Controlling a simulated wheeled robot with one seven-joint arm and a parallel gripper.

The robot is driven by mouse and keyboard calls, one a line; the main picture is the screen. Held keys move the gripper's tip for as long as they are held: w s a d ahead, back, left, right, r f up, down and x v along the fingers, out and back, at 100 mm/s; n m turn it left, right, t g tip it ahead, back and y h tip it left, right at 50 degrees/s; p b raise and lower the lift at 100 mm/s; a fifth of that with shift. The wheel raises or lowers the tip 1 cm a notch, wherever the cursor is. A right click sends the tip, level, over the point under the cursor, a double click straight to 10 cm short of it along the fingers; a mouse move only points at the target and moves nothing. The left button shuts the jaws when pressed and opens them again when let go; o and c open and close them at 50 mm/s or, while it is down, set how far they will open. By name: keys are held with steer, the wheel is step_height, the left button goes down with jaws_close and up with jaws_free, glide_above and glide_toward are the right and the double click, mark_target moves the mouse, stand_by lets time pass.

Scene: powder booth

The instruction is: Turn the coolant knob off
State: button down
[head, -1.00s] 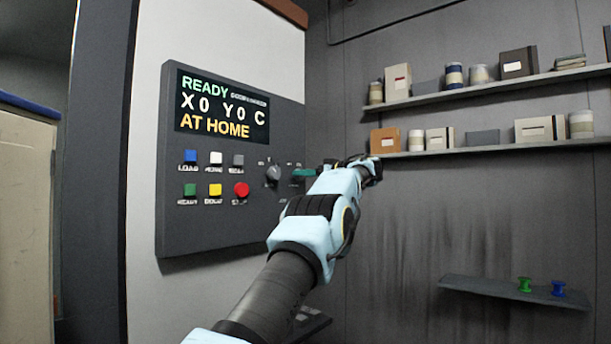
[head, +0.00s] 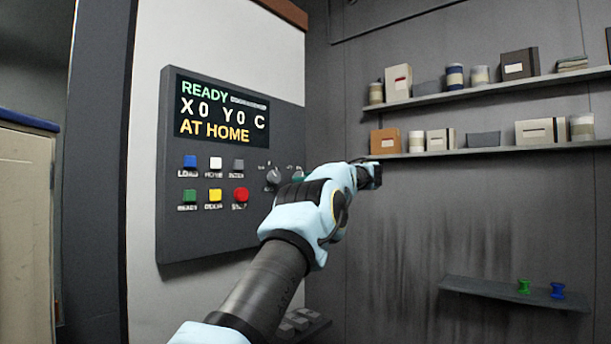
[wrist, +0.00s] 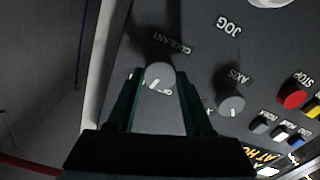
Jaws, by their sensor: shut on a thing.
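The coolant knob (wrist: 160,76) is a round grey knob under an upside-down COOLANT label in the wrist view. The two green fingers of my gripper (wrist: 161,82) stand on either side of it and are shut on it. A white mark shows beside the knob, but its exact setting cannot be read. In the head view, my arm hides the coolant knob, and only a bit of a green finger (head: 298,177) shows past the arm at the panel.
The grey AXIS knob (wrist: 231,105) sits close beside the gripper. The control panel (head: 215,232) has several buttons, including a red STOP button (head: 240,194), and a display (head: 222,106) reading READY and AT HOME. Shelves (head: 450,152) with boxes and jars hang at right.

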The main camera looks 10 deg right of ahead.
steer(key=n, duration=0.9)
steer(key=shift+f+n+b, duration=0.1)
steer(key=shift+n+b, duration=0.3)
stand_by(0.4)
steer(key=shift+c, duration=1.5)
jaws_free()
steer(key=shift+s, duration=0.1)
steer(key=b+v, duration=0.3)
steer(key=v, duration=0.7)
steer(key=shift+s+d, duration=0.2)
steer(key=shift+d, duration=0.1)
